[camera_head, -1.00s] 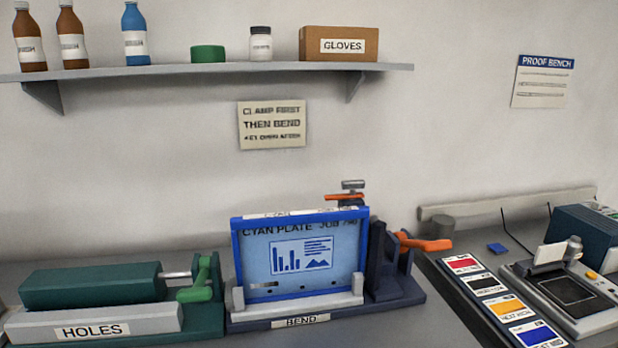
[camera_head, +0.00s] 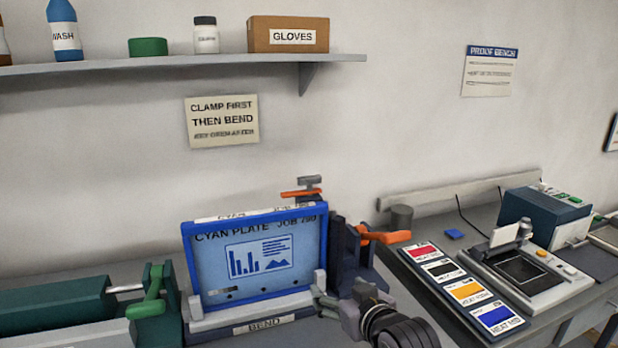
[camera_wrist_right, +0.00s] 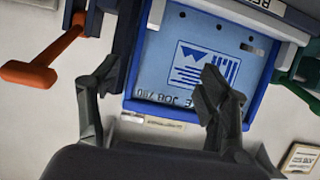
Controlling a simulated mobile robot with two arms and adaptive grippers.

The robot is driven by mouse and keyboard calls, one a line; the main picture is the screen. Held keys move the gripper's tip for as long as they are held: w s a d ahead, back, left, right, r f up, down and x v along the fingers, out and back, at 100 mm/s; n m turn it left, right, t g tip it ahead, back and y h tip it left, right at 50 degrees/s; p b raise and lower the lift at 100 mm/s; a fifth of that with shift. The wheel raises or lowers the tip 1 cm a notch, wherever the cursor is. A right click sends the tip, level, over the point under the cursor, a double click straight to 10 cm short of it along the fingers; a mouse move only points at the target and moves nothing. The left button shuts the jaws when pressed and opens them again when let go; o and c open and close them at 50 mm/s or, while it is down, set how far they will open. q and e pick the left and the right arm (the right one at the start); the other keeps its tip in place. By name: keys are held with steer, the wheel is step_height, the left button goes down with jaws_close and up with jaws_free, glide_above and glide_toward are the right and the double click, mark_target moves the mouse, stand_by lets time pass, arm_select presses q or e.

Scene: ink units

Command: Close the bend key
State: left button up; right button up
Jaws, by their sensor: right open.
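The bend fixture (camera_head: 262,326), labelled BEND, holds a cyan plate (camera_head: 262,258) in a blue frame. An orange lever (camera_head: 385,236) sticks out to the right from its dark bracket (camera_head: 350,250). A smaller orange bar with a grey head (camera_head: 302,190) shows above the frame's top edge. I cannot tell which of these is the bend key. My right gripper (camera_head: 322,298) is open and empty by the fixture's lower right corner, below the lever. In the right wrist view, inverted, its fingers (camera_wrist_right: 158,70) are spread before the plate (camera_wrist_right: 195,60), with the orange lever (camera_wrist_right: 45,60) at left, outside them.
A green HOLES unit (camera_head: 60,303) stands left of the fixture. At right is a bench with colour cards (camera_head: 466,292) and a proofing device (camera_head: 525,270). A grey cylinder (camera_head: 401,217) stands behind the lever. A wall shelf (camera_head: 200,63) hangs above; the air between is clear.

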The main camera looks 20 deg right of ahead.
mark_target(311, 178)
steer(key=w+d+r+t, duration=0.1)
steer(key=w+r+t, duration=0.15)
steer(key=r, duration=0.55)
steer(key=w+r+t, duration=0.2)
steer(key=w+r, duration=0.1)
steer(key=r, duration=0.5)
steer(key=shift+m, duration=0.3)
steer(key=w+p, duration=0.2)
steer(key=w, duration=0.6)
steer(key=w+p, duration=0.2)
steer(key=w, duration=0.7)
steer(key=shift+a+f, duration=0.15)
steer(key=shift+a, duration=0.05)
steer(key=shift+c, duration=0.5)
jaws_close()
